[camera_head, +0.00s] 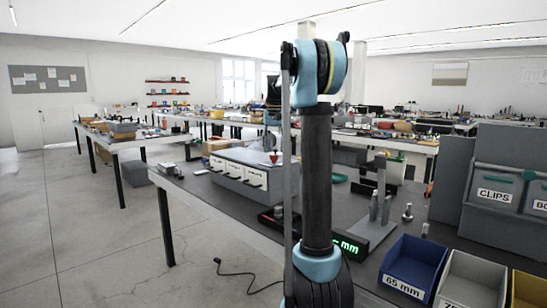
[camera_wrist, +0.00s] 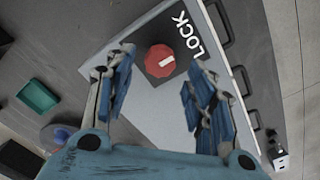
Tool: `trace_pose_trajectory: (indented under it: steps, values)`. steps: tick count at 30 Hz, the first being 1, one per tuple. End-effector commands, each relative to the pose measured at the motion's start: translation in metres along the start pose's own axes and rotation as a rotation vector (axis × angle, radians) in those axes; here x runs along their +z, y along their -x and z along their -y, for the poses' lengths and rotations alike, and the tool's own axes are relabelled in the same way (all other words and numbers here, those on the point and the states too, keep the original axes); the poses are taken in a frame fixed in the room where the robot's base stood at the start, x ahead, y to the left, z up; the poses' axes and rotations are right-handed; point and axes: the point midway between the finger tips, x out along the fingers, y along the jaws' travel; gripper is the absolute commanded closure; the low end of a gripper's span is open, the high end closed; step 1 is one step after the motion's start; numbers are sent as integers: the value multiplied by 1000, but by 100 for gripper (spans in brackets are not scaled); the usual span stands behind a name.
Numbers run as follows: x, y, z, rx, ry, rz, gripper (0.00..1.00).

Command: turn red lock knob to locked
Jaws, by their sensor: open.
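The red lock knob (camera_wrist: 160,60) shows in the wrist view as a red many-sided knob with a white bar across its face. It sits on a dark square plate on the light top of a drawer cabinet (camera_wrist: 150,105), beside the white word LOCK. In the head view the knob (camera_head: 273,158) is a small red shape on top of the cabinet (camera_head: 232,178). My gripper (camera_wrist: 158,75) is open, its two blue-padded fingers on either side of the knob in the picture, with nothing between the pads. Whether the fingers are level with the knob cannot be told.
On the workbench (camera_head: 200,190) a blue bin (camera_head: 412,266) and a grey bin (camera_head: 470,278) stand at the right. A green tray (camera_wrist: 37,96) lies left of the cabinet in the wrist view. A metal stand (camera_head: 378,210) and a lit green display (camera_head: 346,246) are on the bench.

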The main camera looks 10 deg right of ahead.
Motion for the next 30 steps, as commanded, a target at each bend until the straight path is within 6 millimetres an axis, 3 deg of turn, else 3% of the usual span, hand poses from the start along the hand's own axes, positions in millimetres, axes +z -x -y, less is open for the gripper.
trace_pose_trajectory:
  steps: [6, 12, 30]
  values:
    - [0, 40, 0, 0, 0, 0, 50]
    - [-1, 63, 0, 0, 0, 1, 50]
    - [0, 71, 1, 0, 1, 1, 50]
